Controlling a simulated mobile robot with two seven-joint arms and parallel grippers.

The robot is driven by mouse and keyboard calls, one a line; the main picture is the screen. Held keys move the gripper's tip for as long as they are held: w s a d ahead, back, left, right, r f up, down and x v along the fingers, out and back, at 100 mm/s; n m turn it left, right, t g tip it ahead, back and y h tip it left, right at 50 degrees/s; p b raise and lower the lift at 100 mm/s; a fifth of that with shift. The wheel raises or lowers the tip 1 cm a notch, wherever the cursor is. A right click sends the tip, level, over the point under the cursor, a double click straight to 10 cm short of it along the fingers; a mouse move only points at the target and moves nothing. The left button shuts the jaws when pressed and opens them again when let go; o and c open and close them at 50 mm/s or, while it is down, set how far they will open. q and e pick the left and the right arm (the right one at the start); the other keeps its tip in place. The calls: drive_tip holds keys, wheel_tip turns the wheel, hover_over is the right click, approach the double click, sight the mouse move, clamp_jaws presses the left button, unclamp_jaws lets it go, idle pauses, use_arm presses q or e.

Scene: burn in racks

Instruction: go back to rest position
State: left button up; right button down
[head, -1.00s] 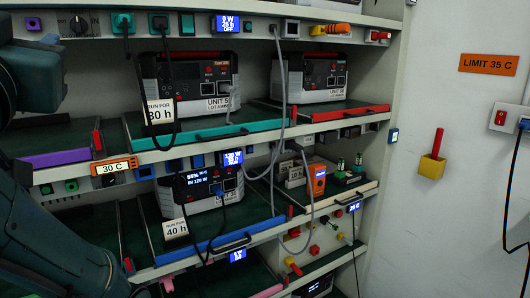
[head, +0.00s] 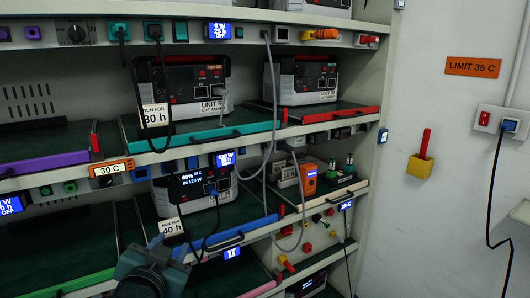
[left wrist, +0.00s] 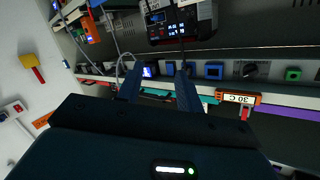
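My left gripper (head: 168,248) is low in the head view, in front of the lower shelf and below the unit with the "40 h" tag. In the left wrist view its two fingers (left wrist: 157,72) stand apart, with nothing seen held between them. That wrist picture is turned over, with the rack behind the fingers. I cannot tell the exact distance from fingers to shelf edge. My right gripper is in neither view.
The rack holds power units: one tagged 80 h (head: 182,90), another (head: 307,80) to its right, and one tagged 40 h (head: 190,190) below. Grey cables (head: 270,110) hang in front.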

use_arm(q)
drive_tip(key=s+d+f+n+g+h, duration=0.1)
drive_tip(key=s+d+f+g, duration=0.1)
drive_tip(key=s+f, duration=0.8)
drive_tip(key=s+d+f+g+h, duration=0.2)
drive_tip(key=s+f, duration=0.9)
drive_tip(key=f, duration=0.7)
drive_tip(key=shift+n+g+p, duration=0.4)
drive_tip(key=shift+g+p, duration=0.05)
drive_tip(key=shift+g, duration=0.15)
